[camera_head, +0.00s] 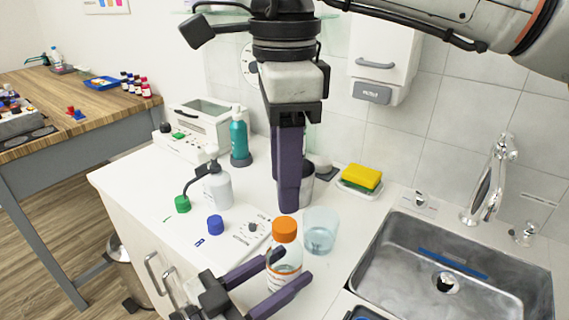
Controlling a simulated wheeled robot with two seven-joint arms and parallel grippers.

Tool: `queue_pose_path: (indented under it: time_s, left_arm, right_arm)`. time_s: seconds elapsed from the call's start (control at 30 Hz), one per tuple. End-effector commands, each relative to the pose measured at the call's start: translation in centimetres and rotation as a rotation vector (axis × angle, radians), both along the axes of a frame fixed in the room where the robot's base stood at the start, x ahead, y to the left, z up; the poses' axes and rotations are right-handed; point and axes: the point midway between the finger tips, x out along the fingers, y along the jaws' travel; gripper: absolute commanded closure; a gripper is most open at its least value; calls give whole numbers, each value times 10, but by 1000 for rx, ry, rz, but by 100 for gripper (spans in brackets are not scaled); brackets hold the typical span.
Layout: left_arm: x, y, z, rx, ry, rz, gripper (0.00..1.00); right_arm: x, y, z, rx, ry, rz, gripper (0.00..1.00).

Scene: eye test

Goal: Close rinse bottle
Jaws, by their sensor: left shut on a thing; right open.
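A clear bottle (284,274) with a white label stands upright near the counter's front edge. An orange cap (285,230) sits on its top; I cannot tell how tight it is. My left gripper (292,267) comes in low from the left and is shut on the bottle's body, one finger on each side, below the cap. My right gripper (288,208) hangs down from above with its purple fingers just above or behind the cap in the picture. Its fingers overlap in this view, it is open, and nothing shows between them.
A clear beaker (320,232) stands right of the bottle, close by. A blue cap (215,225), a green cap (182,204) and a white bottle (218,188) are to the left. A metal sink (400,262) is at right. A yellow sponge (361,177) lies behind.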

Motion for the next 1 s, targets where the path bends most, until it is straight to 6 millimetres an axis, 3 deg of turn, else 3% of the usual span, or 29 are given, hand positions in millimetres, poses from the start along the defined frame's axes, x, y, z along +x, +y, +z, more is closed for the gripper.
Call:
queue_pose_path:
  time_s: [0.4, 0.83, 1.0]
  left_arm:
    - [0, 0, 1, -1, -1, 0, 100]
    - [0, 0, 0, -1, -1, 0, 100]
    - [0, 0, 0, -1, -1, 0, 100]
  right_arm:
    - [0, -1, -60, 0, 2, -2, 57]
    - [0, 0, -69, 1, 1, -2, 57]
    - [0, 0, -69, 1, 1, -2, 86]
